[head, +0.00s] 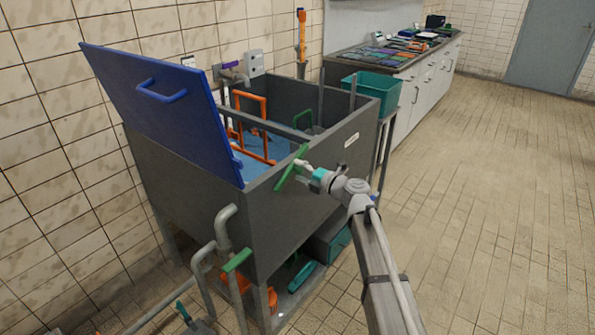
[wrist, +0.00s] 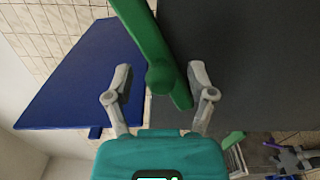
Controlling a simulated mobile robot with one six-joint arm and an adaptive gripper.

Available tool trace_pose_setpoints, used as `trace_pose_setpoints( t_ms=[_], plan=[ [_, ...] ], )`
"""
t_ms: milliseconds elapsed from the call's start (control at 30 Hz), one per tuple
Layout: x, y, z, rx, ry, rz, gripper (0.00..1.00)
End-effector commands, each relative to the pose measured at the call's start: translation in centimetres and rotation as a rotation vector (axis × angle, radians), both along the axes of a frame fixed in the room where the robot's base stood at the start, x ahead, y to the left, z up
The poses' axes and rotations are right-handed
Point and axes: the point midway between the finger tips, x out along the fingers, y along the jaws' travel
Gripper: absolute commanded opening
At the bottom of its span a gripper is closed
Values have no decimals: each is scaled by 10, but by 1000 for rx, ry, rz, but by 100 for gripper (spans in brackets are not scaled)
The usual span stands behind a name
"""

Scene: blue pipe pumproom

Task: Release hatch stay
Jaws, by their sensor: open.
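The blue hatch (head: 160,105) with a bar handle (head: 162,92) stands raised and tilted over the left part of the grey tank (head: 325,170). A green lever (head: 290,168), seemingly the hatch stay, sits at the tank's front rim near the hatch's lower edge. My gripper (head: 305,165) is at this lever. In the wrist view the lever (wrist: 150,45) crosses slantwise between the two open fingers of my gripper (wrist: 160,75), and the hatch (wrist: 85,75) shows at left. I cannot tell whether a finger touches the lever.
Inside the tank are orange frames (head: 252,130) and blue surfaces. Grey pipes with a green valve handle (head: 237,261) stand at the front left. A teal bin (head: 370,92) and a cluttered counter (head: 430,55) are behind. The tiled floor at right is clear.

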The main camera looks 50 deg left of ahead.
Motion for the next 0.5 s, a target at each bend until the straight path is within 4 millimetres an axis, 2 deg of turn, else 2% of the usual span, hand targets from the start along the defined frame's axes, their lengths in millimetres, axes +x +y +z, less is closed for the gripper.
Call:
trace_pose_setpoints(
  t_ms=[267, 500],
  plan=[
    [2, -10, 0, 0, 0, -2, 71],
    [8, -39, 0, 0, 0, -2, 71]
  ],
)
